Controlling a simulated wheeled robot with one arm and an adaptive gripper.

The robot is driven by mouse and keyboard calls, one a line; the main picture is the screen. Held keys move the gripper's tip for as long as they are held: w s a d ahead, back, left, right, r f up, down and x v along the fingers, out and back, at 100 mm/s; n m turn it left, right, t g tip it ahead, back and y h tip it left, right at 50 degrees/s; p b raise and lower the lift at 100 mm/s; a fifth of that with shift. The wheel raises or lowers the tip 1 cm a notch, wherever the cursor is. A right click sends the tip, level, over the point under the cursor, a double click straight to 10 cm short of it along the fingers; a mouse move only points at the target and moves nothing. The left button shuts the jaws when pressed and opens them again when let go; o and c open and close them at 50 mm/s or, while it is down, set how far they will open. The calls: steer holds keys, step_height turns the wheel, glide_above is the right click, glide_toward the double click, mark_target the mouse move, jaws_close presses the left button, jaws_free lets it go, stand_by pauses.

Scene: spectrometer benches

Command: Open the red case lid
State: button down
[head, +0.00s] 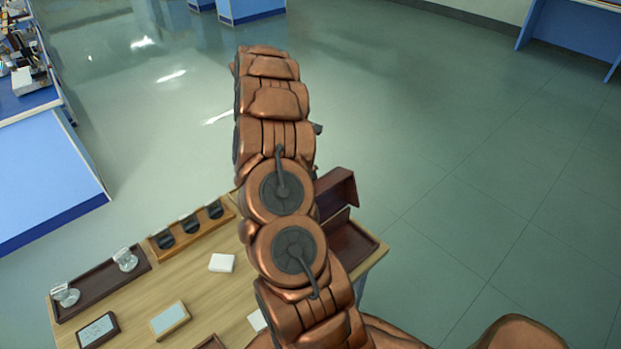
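A dark red-brown case (354,240) sits at the right end of the wooden table, partly hidden behind my copper-coloured arm. A raised dark red panel (338,189), seemingly its lid, stands tilted at the case's far side. My arm covers the left part of both, so I cannot tell how far the lid is open or whether anything touches it. My gripper cannot be made out; the arm's links fill the middle of the view.
The wooden table (190,285) holds a dark tray (92,290) with two glass pieces, a wooden rack (160,252) with three dark round items, a white block (222,263) and small framed plates. A blue bench (45,185) stands left. The floor at right is clear.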

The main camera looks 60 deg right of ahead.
steer(key=shift+w+d+f, duration=0.2)
steer(key=shift+w+f, duration=0.6)
steer(key=shift+f, duration=0.05)
steer(key=c, duration=1.1)
jaws_free()
steer(key=shift+s+a+r, duration=0.1)
steer(key=shift+s+r, duration=0.05)
steer(key=shift+s, duration=0.1)
steer(key=shift+c, duration=0.7)
steer(key=shift+r, duration=0.1)
steer(key=shift+d+r, duration=0.1)
steer(key=shift+d, duration=0.1)
steer(key=shift+r, duration=0.1)
